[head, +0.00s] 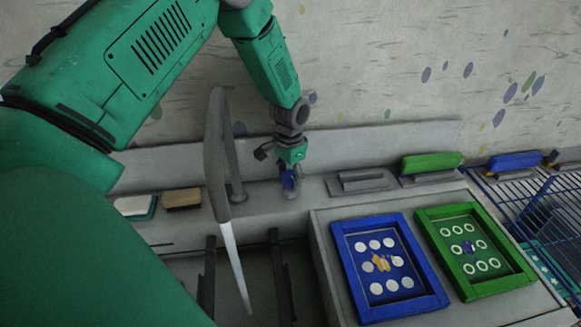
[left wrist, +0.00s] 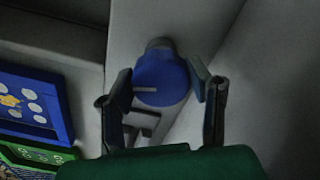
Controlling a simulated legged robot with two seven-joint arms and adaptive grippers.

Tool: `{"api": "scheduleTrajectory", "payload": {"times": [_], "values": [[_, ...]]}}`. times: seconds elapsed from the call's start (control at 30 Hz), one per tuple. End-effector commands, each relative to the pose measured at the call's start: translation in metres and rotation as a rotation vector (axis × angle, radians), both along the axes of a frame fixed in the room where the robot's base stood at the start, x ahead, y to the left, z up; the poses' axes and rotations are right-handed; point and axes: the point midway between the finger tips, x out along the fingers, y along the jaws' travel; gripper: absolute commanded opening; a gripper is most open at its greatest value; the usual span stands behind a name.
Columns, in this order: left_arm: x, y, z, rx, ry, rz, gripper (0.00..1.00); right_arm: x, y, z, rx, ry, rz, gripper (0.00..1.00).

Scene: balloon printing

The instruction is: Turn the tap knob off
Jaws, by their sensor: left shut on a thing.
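The blue tap knob (head: 288,180) sits on the ledge behind the sink, right of the tap. In the left wrist view the knob (left wrist: 160,78) is round, with a light line on its face. My left gripper (head: 290,172) reaches down onto the knob from above. In the left wrist view its fingers (left wrist: 162,90) are on both sides of the knob, shut on it. The grey tap (head: 217,150) arches over the sink, and a pale stream of water (head: 236,265) comes from its spout. My right gripper is not in view.
A blue frame (head: 342,268) and a green frame (head: 442,252) lie on the counter right of the sink. Sponges (head: 182,199) lie on the ledge at left. Green (head: 432,162) and blue (head: 515,161) handled tools stand at the back right, near a wire rack (head: 520,205).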

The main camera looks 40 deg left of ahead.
Motion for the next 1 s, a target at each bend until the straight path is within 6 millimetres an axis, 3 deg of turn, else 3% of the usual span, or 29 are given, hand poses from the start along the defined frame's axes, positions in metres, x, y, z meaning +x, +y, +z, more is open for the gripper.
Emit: {"api": "scheduleTrajectory", "payload": {"times": [0.4,1.0], "values": [[0.0054,0.0014,0.0027,0.003,-0.014,-0.228,0.16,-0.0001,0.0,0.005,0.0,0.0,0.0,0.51],[0.0059,0.0014,0.0028,0.003,-0.015,-0.277,0.16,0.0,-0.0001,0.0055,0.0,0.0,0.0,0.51]]}}
